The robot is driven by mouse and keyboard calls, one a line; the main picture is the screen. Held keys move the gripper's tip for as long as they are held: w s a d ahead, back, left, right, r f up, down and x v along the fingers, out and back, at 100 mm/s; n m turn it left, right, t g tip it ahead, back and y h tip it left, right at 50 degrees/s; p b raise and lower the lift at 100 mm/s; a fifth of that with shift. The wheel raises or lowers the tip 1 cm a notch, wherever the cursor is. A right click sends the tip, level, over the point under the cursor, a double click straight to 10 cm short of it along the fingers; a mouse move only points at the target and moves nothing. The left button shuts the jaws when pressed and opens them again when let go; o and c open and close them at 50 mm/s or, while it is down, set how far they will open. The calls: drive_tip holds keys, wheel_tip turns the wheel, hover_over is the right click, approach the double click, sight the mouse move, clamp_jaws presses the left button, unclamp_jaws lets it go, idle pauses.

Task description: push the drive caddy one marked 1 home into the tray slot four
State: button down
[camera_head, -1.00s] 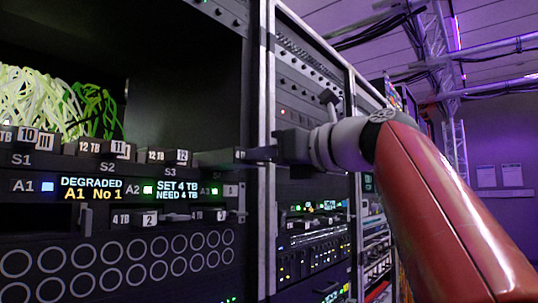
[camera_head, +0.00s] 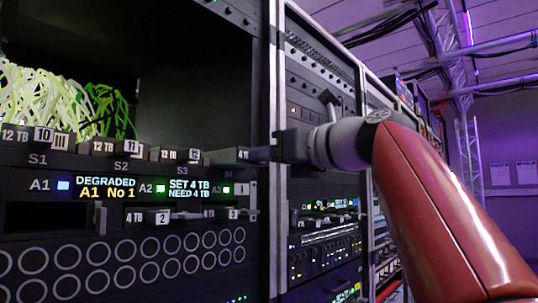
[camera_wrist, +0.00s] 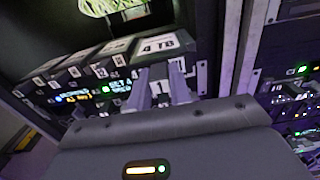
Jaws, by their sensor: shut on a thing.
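A dark drive caddy (camera_head: 228,157) with a white label starting "4 T" sits at the right end of the upper caddy row. In the wrist view its label reads "4 TB" on the same caddy (camera_wrist: 160,45); I cannot read its number. My gripper (camera_head: 260,154) is shut on its right end in the head view. The fingers also show in the wrist view (camera_wrist: 162,80), reaching up to the caddy's near side.
Caddies marked 10 (camera_head: 42,136), 11 (camera_head: 118,148) and 12 (camera_head: 180,155) stand to the left above S1, S2 and S3. Lit displays (camera_head: 105,188) read "DEGRADED A1 No 1" and "SET 4 TB NEED 4 TB". A lower bay (camera_head: 45,216) is empty. A rack post (camera_head: 273,90) stands close by.

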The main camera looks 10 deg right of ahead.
sight(242, 166)
drive_tip(key=shift+x, duration=2.95)
drive_tip(key=shift+w+a, duration=0.15)
drive_tip(key=shift+w, duration=0.05)
drive_tip(key=shift+w+a, duration=0.3)
drive_tip(key=shift+w, duration=0.1)
drive_tip(key=c, duration=1.2)
unclamp_jaws()
drive_tip(key=shift+d, duration=0.1)
drive_tip(key=shift+s+d, duration=0.15)
drive_tip(key=shift+s, duration=0.1)
drive_tip(key=b+v, duration=0.1)
drive_tip(key=v, duration=0.6)
